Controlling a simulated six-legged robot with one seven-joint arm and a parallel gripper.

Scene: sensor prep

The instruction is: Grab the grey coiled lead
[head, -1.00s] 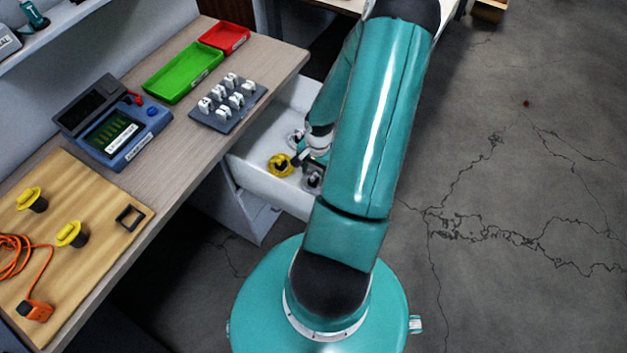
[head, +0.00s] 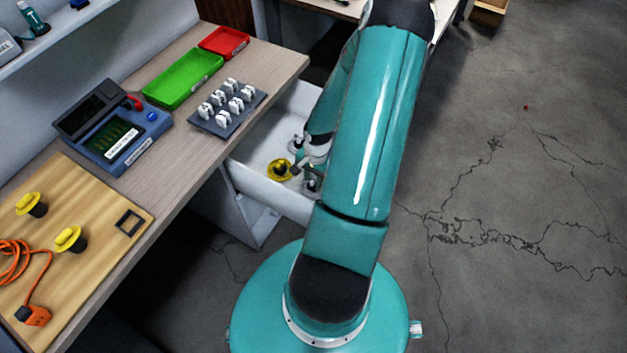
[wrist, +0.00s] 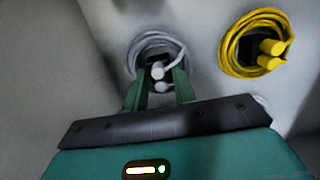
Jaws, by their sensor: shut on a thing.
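The grey coiled lead (wrist: 139,46) shows in the wrist view as a round coil with pale plug ends at its middle, inside the white drawer (wrist: 200,75). My gripper (wrist: 160,88) has its two green fingers on either side of these plug ends and is shut on them. Whether the coil is clear of the drawer floor, I cannot tell. In the head view my gripper (head: 304,168) is low in the open drawer, partly hidden by my arm.
A yellow coiled lead (wrist: 253,43) lies close to the right; it also shows in the head view (head: 279,169). Drawer walls stand close around. The worktop left of the drawer holds a green tray (head: 184,78), a red tray (head: 224,41) and a grey rack (head: 228,108).

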